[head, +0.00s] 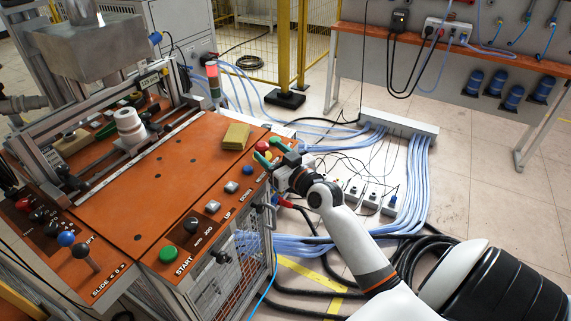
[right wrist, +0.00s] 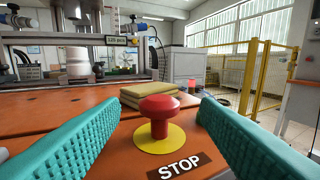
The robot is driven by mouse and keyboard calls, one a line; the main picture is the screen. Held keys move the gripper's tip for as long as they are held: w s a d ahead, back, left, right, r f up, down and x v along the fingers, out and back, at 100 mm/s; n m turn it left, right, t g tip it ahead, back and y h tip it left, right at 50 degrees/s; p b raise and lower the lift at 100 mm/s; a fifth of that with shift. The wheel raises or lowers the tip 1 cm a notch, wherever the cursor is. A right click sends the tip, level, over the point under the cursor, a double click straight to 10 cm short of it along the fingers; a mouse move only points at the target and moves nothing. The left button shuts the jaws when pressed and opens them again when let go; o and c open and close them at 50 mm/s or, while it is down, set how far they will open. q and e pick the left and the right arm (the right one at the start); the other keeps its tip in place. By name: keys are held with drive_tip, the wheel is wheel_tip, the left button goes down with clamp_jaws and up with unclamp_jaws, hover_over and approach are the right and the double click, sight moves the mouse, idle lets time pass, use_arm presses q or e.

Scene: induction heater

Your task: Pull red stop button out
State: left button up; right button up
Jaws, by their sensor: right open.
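The red stop button (right wrist: 159,112) is a mushroom head on a short stem, standing on a yellow disc (right wrist: 158,141) above a STOP label (right wrist: 179,165). In the head view the button (head: 262,146) is small, at the far right corner of the orange panel, partly hidden by my gripper. My right gripper (head: 269,151) is open, its green fingers near the button. In the right wrist view its two textured fingers (right wrist: 159,108) are on either side of the button, with clear gaps to it. My left gripper is not in view.
Yellowish blocks (head: 235,136) lie on the panel close behind the button. A blue button (head: 247,170), several knobs and a green START button (head: 167,254) line the front edge. Cables and power strips cover the floor at right. A white cylinder (head: 130,126) stands in the machine.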

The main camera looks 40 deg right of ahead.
drive_tip(key=s, duration=0.7)
drive_tip(key=shift+b, duration=0.3)
